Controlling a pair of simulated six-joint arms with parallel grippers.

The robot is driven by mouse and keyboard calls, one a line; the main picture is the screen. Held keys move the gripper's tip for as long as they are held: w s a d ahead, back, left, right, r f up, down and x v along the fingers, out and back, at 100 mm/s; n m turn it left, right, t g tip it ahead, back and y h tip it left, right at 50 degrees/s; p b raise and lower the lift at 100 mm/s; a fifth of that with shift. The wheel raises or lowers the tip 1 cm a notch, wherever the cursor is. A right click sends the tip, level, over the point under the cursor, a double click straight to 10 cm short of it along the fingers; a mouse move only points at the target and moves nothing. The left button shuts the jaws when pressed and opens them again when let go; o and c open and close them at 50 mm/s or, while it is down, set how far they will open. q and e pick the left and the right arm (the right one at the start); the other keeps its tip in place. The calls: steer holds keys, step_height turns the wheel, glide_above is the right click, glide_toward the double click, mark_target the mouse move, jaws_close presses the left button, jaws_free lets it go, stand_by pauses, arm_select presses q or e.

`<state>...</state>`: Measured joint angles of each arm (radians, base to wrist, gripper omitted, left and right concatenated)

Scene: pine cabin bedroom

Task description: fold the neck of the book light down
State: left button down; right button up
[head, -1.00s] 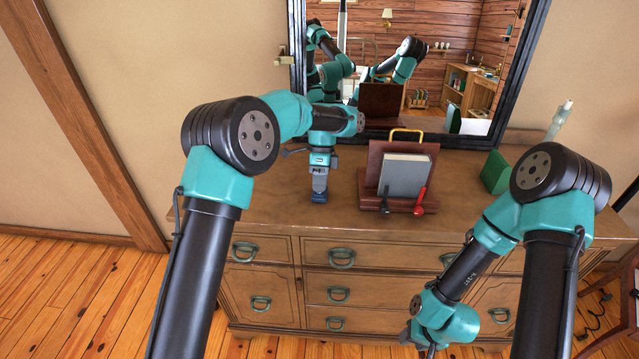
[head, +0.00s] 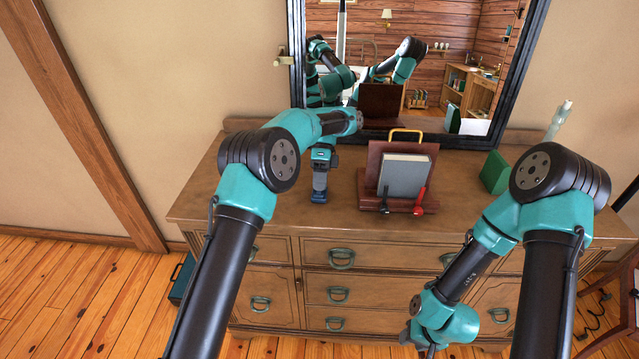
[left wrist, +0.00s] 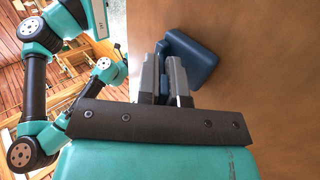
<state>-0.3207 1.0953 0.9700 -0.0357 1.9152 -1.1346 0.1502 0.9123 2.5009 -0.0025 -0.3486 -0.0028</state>
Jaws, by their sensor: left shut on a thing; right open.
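The dark blue book light (head: 319,196) is on the dresser top, left of the book stand. In the left wrist view a rounded blue block of it (left wrist: 190,58) shows beyond the grey fingers. My left gripper (head: 320,185) points down and is shut on the book light; it also shows in the left wrist view (left wrist: 167,85). The fingers hide part of the light, so I cannot tell the neck's angle. My right gripper (head: 431,349) hangs low in front of the dresser at the bottom edge, partly cut off, open and away from the light.
A brown stand (head: 371,165) holds a grey book (head: 404,176), with red-and-black pieces (head: 420,201) at its front. A green block (head: 495,172) and a pale bottle (head: 559,120) are at the right. A mirror (head: 296,60) stands behind. The dresser top (head: 245,200) is clear at left.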

stand_by(0.4)
arm_select(q)
steer(key=c, duration=1.2)
jaws_free()
steer(key=shift+c, duration=0.2)
steer(key=shift+f, duration=0.1)
